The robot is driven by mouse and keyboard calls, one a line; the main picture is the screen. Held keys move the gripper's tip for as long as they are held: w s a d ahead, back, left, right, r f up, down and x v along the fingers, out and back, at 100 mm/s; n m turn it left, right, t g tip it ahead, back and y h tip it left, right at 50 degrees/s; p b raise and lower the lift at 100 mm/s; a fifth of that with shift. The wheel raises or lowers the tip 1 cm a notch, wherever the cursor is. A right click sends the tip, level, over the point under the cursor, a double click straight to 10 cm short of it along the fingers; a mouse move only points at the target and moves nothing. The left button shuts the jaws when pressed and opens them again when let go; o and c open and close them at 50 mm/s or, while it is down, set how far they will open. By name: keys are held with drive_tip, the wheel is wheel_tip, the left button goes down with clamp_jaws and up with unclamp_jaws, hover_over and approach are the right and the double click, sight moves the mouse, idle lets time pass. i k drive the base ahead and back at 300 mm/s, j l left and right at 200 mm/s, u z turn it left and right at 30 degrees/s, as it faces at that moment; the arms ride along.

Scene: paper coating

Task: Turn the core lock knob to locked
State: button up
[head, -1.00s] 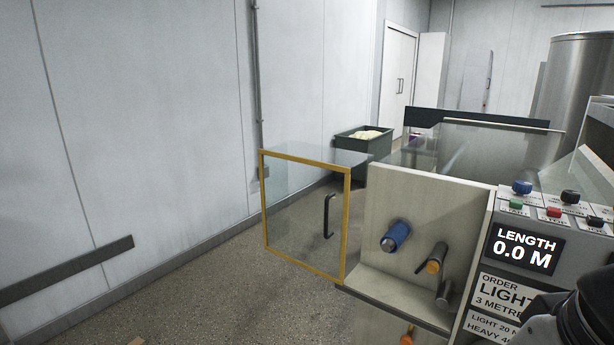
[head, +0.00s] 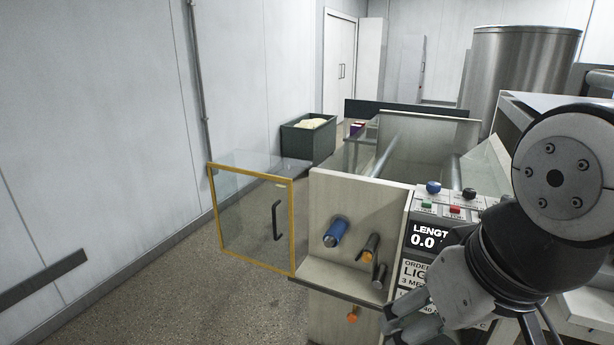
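The machine's pale side panel (head: 318,200) carries a blue-ended roller or core (head: 337,231), a dark cylinder with an orange end (head: 369,249) and a grey peg (head: 379,277). A separate orange knob (head: 352,315) sits lower, under the ledge. I cannot tell which of these is the core lock knob, and no locked mark is readable. My gripper (head: 402,325) is at the bottom of the head view, right of the low orange knob and apart from it.
A yellow-framed clear door (head: 250,225) stands swung out left of the panel. The control box has a length display (head: 428,236), a blue knob (head: 433,188) and a red button (head: 455,209). A green bin (head: 308,140) stands behind. Floor at the left is clear.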

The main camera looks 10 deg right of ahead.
sight(432, 187)
drive_tip(key=i+l, duration=0.6)
drive_tip(key=i, duration=0.2)
drive_tip(key=z, duration=0.05)
